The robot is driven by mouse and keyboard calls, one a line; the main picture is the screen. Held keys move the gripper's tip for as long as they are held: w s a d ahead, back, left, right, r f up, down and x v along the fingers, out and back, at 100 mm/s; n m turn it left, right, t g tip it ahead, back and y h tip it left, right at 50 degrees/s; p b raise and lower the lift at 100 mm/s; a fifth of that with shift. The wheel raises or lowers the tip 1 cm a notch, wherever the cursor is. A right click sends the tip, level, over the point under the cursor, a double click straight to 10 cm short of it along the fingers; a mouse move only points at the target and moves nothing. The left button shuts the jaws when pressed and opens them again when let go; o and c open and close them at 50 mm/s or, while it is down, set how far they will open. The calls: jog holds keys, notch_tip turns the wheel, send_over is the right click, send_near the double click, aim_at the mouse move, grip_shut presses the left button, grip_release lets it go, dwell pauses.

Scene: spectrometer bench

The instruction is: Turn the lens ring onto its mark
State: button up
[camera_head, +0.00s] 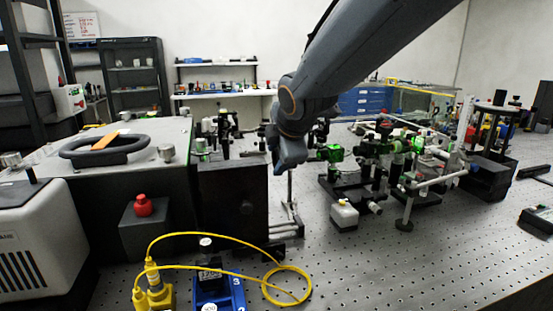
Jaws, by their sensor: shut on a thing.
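My arm reaches in from the top right, and its wrist end hangs over the middle of the bench. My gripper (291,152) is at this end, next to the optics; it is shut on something. Its fingertips and what they hold are mostly hidden by my wrist, and I take the held thing to be the lens ring. I cannot make out the ring or its mark. A green-fitted optical mount (331,153) shows just right of my wrist. A row of dark posts and green-ringed mounts (400,146) continues to the right.
A yellow fibre cable (287,286) loops at the front near a blue holder (219,292) with a dark bottle. A red button (143,205) on a dark box and a large instrument (115,160) stand left. The front-right perforated bench (400,265) is clear.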

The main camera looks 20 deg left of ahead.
jog(key=o, duration=1.1)
jog(key=shift+c, duration=0.2)
jog(key=shift+r, duration=0.1)
jog(key=v, duration=0.7)
jog(key=shift+s+d+r, duration=0.2)
jog(key=shift+d, duration=0.05)
